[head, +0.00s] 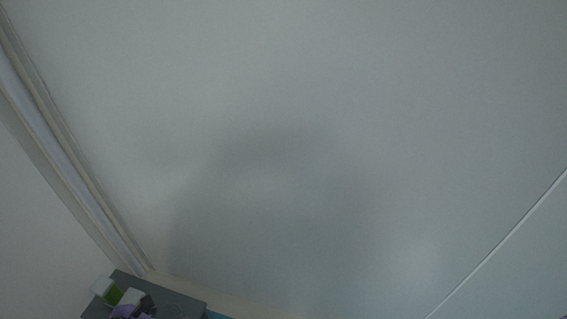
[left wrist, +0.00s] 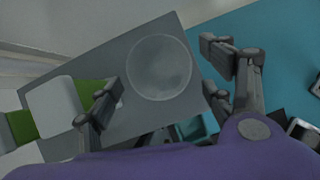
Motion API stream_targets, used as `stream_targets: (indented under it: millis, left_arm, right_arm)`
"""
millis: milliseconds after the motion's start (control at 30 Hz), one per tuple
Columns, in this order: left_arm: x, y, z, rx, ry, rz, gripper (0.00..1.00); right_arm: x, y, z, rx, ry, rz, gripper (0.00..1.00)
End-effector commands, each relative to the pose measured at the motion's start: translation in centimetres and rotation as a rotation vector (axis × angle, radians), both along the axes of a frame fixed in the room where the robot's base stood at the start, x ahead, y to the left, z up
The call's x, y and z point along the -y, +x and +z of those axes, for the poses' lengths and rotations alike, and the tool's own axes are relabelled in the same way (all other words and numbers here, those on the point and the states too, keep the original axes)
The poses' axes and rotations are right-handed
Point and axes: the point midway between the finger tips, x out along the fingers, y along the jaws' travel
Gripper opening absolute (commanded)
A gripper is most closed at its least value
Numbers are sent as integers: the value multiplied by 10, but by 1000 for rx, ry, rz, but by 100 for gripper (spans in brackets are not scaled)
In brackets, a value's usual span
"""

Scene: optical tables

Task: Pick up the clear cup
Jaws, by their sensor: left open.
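The clear cup (left wrist: 158,67) shows in the left wrist view as a round, see-through shape on a grey surface (left wrist: 190,20). My left gripper (left wrist: 160,72) is open, with one finger left of the cup and the other right of it. The fingers look apart from the cup; how far they are above or beside it in depth I cannot tell. The cup does not show in the head view. My right gripper is in neither view.
White and green blocks (left wrist: 52,105) lie left of the cup. A blue surface (left wrist: 285,50) is on the right, with dark items at its lower edge. The head view is mostly plain wall (head: 300,120), with a dark grey surface (head: 180,299) at lower left.

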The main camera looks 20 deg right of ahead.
Motion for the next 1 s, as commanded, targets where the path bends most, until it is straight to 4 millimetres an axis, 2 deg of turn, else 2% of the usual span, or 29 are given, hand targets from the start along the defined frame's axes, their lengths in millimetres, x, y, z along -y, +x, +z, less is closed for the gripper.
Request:
stream_targets:
  millis: [33, 200, 467, 833, 1000]
  left_arm:
    - [4, 1, -11, -3, -2, 0, 74]
    - [14, 9, -33, -4, -1, -1, 74]
    - [14, 11, -34, -1, 0, 0, 74]
    - [14, 11, -34, -2, 0, 0, 26]
    - [14, 11, -34, -2, -1, 0, 25]
  right_arm:
    - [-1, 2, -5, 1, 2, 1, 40]
    - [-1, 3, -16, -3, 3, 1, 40]
    - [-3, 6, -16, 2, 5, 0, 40]
    - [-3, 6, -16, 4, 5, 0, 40]
    - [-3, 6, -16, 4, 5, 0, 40]
